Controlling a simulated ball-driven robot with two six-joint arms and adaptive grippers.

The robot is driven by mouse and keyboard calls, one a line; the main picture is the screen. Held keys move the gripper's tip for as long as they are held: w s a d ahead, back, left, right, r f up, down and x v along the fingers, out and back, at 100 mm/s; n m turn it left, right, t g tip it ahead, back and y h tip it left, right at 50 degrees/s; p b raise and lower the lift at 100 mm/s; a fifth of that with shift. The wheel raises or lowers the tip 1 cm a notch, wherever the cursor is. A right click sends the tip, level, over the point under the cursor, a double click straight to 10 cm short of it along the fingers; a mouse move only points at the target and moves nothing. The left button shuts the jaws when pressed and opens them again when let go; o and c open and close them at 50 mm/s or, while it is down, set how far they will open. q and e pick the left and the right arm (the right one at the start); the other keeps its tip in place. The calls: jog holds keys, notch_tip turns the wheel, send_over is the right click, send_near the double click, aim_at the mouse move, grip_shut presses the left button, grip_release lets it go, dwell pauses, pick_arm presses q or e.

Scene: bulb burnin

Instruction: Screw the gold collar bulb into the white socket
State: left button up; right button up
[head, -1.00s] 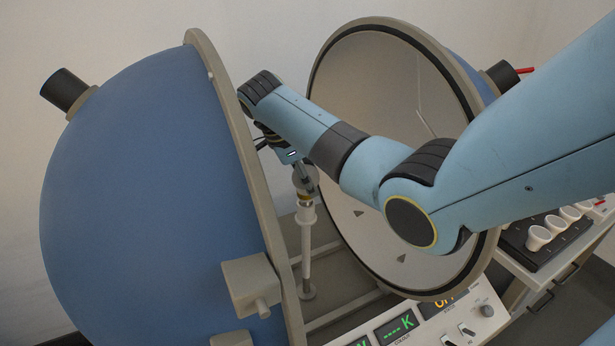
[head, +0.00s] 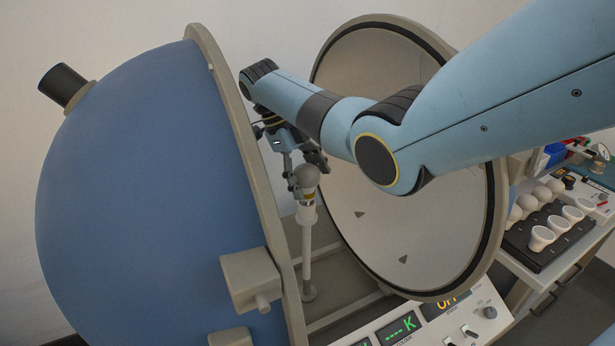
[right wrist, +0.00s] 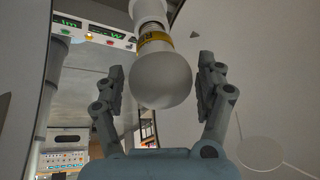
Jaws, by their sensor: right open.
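The bulb (head: 307,179) stands upright, globe up, at the top of the white socket (head: 307,214) on a thin post between the two sphere halves. Its gold collar shows just above the socket rim. In the right wrist view the bulb's globe (right wrist: 163,80) and gold collar (right wrist: 156,39) show close up, with the collar at the socket (right wrist: 148,10). My right gripper (head: 306,183) is open, its fingers on either side of the globe. In the right wrist view gaps show between the globe and both fingers (right wrist: 162,92). My left gripper is not in view.
The blue hemisphere (head: 130,190) stands close on the left, the open white-lined hemisphere (head: 400,220) on the right. A control panel (head: 430,325) lies in front. A black tray (head: 530,255) of several bulbs sits on a cart at right.

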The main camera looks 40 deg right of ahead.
jog(key=shift+r+n+p, duration=0.15)
jog(key=shift+n+p, duration=0.25)
jog(key=shift+p, duration=0.3)
jog(key=shift+n+t+h, duration=0.3)
jog(key=shift+n+h, duration=0.1)
jog(key=shift+n, duration=0.5)
jog(key=shift+f+n+t+h, duration=0.25)
jog(key=shift+n+t+h, duration=0.05)
jog(key=shift+n, duration=0.7)
jog(key=n+t, duration=0.1)
jog(key=n, duration=0.2)
jog(key=n+t, duration=0.1)
jog(key=n, duration=0.2)
jog(key=shift+d+h, duration=0.1)
jog(key=shift+h, duration=0.3)
jog(key=n+t, duration=0.1)
jog(key=n, duration=0.2)
jog(key=n+t, duration=0.2)
jog(key=n, duration=0.1)
jog(key=shift+d, duration=0.15)
jog(key=n+t+y, duration=0.1)
jog(key=n, duration=0.2)
jog(key=n+y, duration=0.1)
jog(key=n, duration=0.2)
jog(key=shift+w+t, duration=0.2)
jog(key=shift+t, duration=0.2)
jog(key=shift+c, duration=0.3)
